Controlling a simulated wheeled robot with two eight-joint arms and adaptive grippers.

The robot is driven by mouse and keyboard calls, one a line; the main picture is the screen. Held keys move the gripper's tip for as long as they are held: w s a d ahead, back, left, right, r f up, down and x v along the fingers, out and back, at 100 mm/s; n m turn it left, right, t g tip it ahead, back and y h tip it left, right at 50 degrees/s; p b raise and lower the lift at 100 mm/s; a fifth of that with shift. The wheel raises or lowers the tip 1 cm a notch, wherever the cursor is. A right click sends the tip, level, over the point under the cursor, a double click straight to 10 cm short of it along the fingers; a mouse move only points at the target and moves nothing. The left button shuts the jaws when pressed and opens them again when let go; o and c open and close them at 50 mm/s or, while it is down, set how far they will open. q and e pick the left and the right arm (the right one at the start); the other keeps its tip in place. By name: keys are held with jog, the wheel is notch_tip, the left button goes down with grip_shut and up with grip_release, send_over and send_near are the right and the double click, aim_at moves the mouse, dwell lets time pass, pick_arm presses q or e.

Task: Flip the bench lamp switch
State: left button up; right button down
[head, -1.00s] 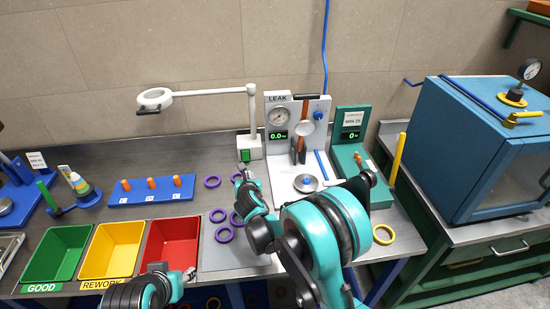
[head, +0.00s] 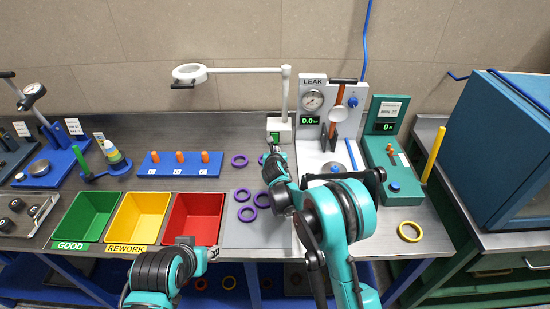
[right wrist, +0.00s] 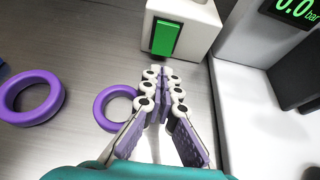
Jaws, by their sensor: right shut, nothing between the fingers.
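The bench lamp (head: 234,70) is white, with a round head on a long arm and a post rising from a white base (head: 287,124). The green switch (right wrist: 165,38) is on the front of the base. It also shows small in the head view (head: 274,137). My right gripper (right wrist: 162,74) is shut and empty, its fingertips just in front of and below the switch, with no clear contact seen. The right gripper also shows in the head view (head: 273,149). My left gripper (head: 212,251) is low in front of the red bin, its jaw state unclear.
The leak tester (head: 312,84) stands close to the right of the lamp base. Purple rings (head: 240,160) lie left of the right gripper. A blue peg block (head: 180,164) and green, yellow and red bins (head: 193,219) are further left.

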aim_at(275, 139)
jog(key=shift+w+f+b, duration=0.15)
jog(key=shift+w+b, duration=0.05)
jog(key=shift+w, duration=0.8)
jog(key=shift+w+f+b, duration=0.15)
jog(key=shift+w+b, duration=0.05)
jog(key=shift+w, duration=0.8)
jog(key=shift+w+f+t+b, duration=0.3)
jog(key=shift+t+b, duration=0.3)
jog(key=shift+b, duration=0.3)
jog(key=shift+r, duration=0.15)
jog(key=shift+r+p, duration=0.6)
jog(key=shift+r, duration=0.25)
